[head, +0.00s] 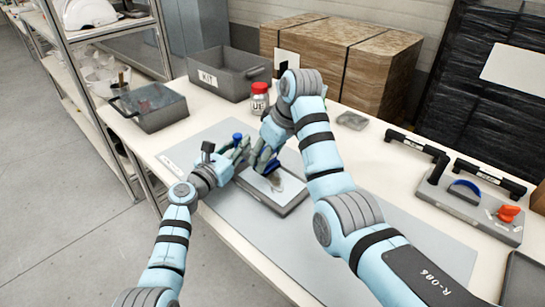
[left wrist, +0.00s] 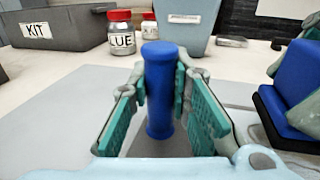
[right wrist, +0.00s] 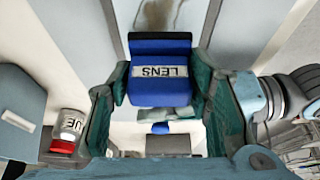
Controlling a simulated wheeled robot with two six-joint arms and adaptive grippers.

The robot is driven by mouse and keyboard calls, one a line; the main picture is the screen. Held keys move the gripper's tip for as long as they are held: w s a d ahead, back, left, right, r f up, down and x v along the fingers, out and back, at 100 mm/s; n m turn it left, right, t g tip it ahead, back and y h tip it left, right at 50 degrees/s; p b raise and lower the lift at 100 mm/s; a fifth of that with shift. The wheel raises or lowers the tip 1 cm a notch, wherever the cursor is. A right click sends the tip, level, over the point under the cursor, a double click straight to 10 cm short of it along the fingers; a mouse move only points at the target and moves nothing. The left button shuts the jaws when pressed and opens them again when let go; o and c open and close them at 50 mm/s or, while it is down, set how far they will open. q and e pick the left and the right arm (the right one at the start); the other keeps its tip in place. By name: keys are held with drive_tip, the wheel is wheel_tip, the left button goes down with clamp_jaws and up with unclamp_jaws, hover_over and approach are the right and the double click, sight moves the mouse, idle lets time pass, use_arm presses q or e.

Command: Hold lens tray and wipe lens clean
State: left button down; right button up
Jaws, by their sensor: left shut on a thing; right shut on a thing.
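The lens tray (head: 262,201) lies on the grey mat, a dark frame around a pale lens panel (head: 289,187) with a brown smudge. The smudge also shows at the top of the right wrist view. My left gripper (head: 239,150) is shut on an upright blue handle (left wrist: 160,95) at the tray's far left corner; the handle's foot is partly hidden. My right gripper (head: 264,160) is shut on a blue block with a LENS label (right wrist: 160,50), over the tray's far part. Whether the block touches the lens cannot be told.
A red-capped jar (head: 260,100) is behind the grippers. The mat's front (head: 245,232) is clear.

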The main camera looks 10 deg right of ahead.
drive_tip(key=shift+w+a, duration=0.5)
drive_tip(key=shift+w, duration=0.05)
drive_tip(key=shift+f, duration=1.5)
idle(0.8)
drive_tip(key=shift+s+d, duration=1.1)
drive_tip(key=shift+s, duration=0.2)
drive_tip(key=shift+s+d, duration=1.05)
drive_tip(key=shift+s, duration=0.25)
drive_tip(key=shift+w+a, duration=1.1)
drive_tip(key=shift+w, duration=0.2)
drive_tip(key=shift+w+a, duration=1.05)
drive_tip(key=shift+w, duration=0.2)
